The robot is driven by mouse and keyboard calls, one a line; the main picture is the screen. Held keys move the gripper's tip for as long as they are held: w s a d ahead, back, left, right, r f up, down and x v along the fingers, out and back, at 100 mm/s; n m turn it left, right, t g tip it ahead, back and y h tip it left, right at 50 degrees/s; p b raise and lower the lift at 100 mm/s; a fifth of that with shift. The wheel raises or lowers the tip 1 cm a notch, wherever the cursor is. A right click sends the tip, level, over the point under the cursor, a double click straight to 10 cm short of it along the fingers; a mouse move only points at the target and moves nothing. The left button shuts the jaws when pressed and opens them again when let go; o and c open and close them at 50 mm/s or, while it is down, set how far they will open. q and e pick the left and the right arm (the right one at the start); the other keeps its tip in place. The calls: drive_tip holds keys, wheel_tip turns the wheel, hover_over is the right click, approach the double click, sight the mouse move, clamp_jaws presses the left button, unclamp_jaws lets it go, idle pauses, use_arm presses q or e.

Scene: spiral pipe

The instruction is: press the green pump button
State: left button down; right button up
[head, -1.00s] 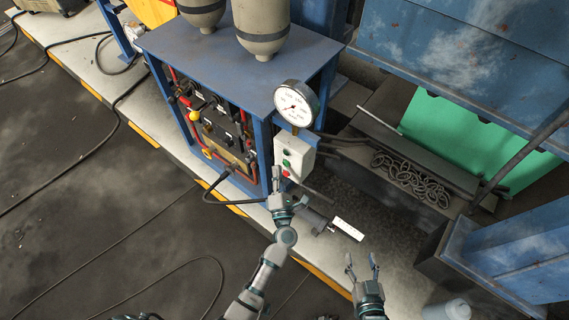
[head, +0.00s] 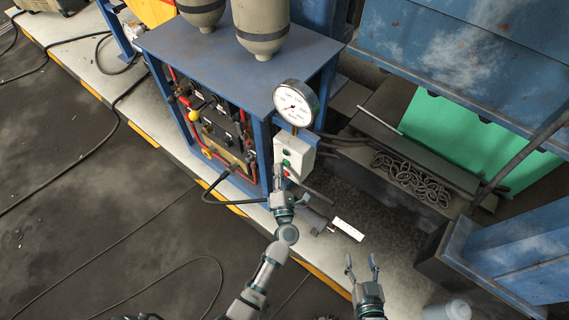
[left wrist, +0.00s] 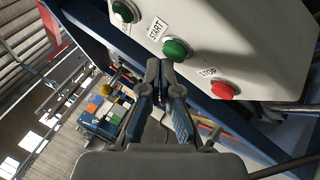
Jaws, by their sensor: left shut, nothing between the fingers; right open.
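A white control box (head: 303,158) is mounted on the front of the blue pump frame, below a round gauge. In the left wrist view it carries a green button by a START label (left wrist: 176,49), another green button (left wrist: 122,10) at the top edge and a red STOP button (left wrist: 223,90). My left gripper (head: 279,171) is shut and empty, with its fingertips in front of the box, near the lower buttons. In the left wrist view the fingertips (left wrist: 163,66) appear just below the START button; I cannot tell contact. My right gripper (head: 362,264) is open and empty, lower right.
The pressure gauge (head: 296,103) stands above the control box. A dark trough holds chain links (head: 410,178) at the right. A bottle (head: 447,310) stands near my right gripper.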

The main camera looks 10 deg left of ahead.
use_arm(q)
drive_tip(key=shift+w+d, duration=0.15)
drive_tip(key=shift+d, duration=0.05)
idle(0.5)
drive_tip(key=shift+s+a+r, duration=0.1)
drive_tip(key=shift+s+a, duration=0.1)
drive_tip(key=shift+s, duration=0.6)
drive_tip(key=shift+p, duration=0.3)
drive_tip(key=s, duration=0.1)
drive_tip(key=s+a+p, duration=0.1)
drive_tip(key=s, duration=0.1)
drive_tip(key=s+a, duration=0.1)
drive_tip(key=shift+s, duration=0.3)
